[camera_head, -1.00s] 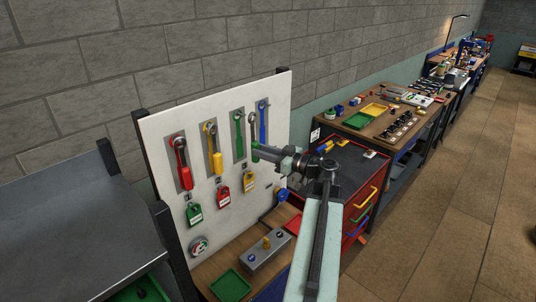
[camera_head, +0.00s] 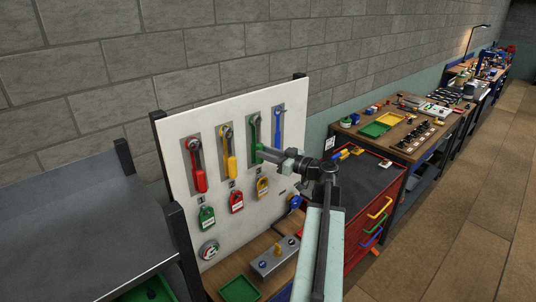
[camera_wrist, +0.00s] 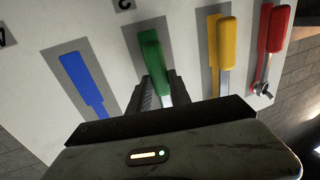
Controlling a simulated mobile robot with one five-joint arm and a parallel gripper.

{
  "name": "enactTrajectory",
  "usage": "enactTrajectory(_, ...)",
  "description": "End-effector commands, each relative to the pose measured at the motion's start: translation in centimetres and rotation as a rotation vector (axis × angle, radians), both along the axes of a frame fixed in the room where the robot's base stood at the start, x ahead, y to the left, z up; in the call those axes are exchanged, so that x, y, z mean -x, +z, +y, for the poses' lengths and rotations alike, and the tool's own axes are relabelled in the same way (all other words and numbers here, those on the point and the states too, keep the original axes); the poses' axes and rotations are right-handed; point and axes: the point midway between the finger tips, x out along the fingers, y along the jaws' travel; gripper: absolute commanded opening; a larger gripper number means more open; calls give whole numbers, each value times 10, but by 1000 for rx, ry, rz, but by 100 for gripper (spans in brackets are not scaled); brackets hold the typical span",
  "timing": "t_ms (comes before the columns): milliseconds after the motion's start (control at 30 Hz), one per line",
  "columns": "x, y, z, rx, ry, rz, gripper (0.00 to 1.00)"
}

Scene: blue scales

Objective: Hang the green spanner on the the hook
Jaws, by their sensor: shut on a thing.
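In the wrist view, my gripper's fingers (camera_wrist: 163,88) flank the green handle (camera_wrist: 150,52), which lies over the grey panel. The hook is not discernible; the spanner's head covers that spot in the head view, and the gripper body hides it in the wrist view. I cannot tell if the spanner's head is on the hook.
Padlock-shaped tags (camera_head: 207,217) hang below. A grey box (camera_head: 270,262) and green tray (camera_head: 239,289) stand on the bench beneath. A red tool cabinet (camera_head: 385,205) is at right.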

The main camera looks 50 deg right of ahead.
Motion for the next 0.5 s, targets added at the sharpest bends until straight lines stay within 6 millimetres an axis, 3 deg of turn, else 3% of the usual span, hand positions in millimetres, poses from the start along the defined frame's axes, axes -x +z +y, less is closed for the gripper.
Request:
enactTrajectory(433, 0, 1, 0, 0, 0, -1, 0)
enactTrajectory(467, 0, 1, 0, 0, 0, -1, 27)
enactTrajectory(500, 0, 0, 0, 0, 0, -1, 38)
